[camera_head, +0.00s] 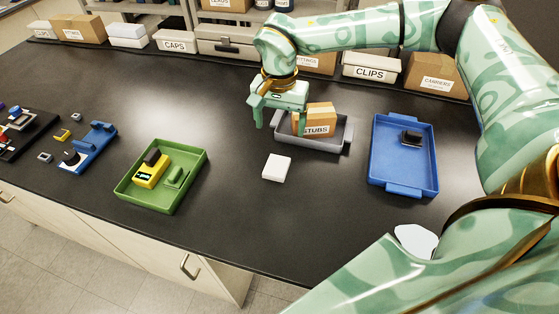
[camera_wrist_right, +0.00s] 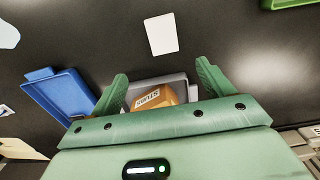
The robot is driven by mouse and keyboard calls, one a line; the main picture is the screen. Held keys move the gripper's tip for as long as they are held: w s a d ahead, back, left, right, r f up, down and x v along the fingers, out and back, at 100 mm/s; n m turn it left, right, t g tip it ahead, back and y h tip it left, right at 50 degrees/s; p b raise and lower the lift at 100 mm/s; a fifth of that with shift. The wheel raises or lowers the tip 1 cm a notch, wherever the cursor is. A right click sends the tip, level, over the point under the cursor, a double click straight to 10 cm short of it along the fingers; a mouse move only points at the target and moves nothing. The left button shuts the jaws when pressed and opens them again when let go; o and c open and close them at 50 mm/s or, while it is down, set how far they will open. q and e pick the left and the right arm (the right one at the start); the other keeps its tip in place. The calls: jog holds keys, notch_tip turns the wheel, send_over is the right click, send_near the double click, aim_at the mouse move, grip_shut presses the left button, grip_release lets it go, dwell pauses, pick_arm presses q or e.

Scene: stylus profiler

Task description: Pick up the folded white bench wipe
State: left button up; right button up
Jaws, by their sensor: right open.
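The folded white bench wipe (camera_head: 277,167) lies flat on the dark bench, in front of the grey tray. In the right wrist view the wipe (camera_wrist_right: 161,34) lies beyond my fingertips, near the top middle. My right gripper (camera_head: 280,122) is open and empty, pointing down above the left part of the grey tray, behind the wipe and apart from it. Its two fingers also show in the right wrist view (camera_wrist_right: 162,70), spread wide. My left gripper is not in view.
The grey tray (camera_head: 315,148) holds a cardboard box labelled STUBS (camera_head: 318,117). A blue tray (camera_head: 400,184) with a small dark part stands right, a green tray (camera_head: 153,205) left. A white many-sided piece (camera_head: 416,240) lies at front right. Bench around the wipe is clear.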

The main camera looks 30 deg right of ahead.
notch_tip(320, 180, down, 4)
jog(key=a, duration=0.3)
jog(key=b, duration=0.2)
send_over(277, 166)
notch_tip(277, 166, down, 5)
jog(key=shift+r, duration=0.15)
jog(key=shift+a, duration=0.2)
jog(key=shift+a+f, duration=0.2)
jog(key=shift+f, duration=0.2)
jog(key=f, duration=0.2)
jog(key=d+f, duration=0.1)
jog(key=f, duration=0.1)
jog(key=shift+f, duration=0.25)
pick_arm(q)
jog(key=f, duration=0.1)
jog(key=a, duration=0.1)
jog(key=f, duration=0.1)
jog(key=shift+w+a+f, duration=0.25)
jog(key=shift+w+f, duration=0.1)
pick_arm(e)
jog(key=shift+w+a+r, duration=0.1)
jog(key=shift+a, duration=0.05)
jog(key=c, duration=1.1)
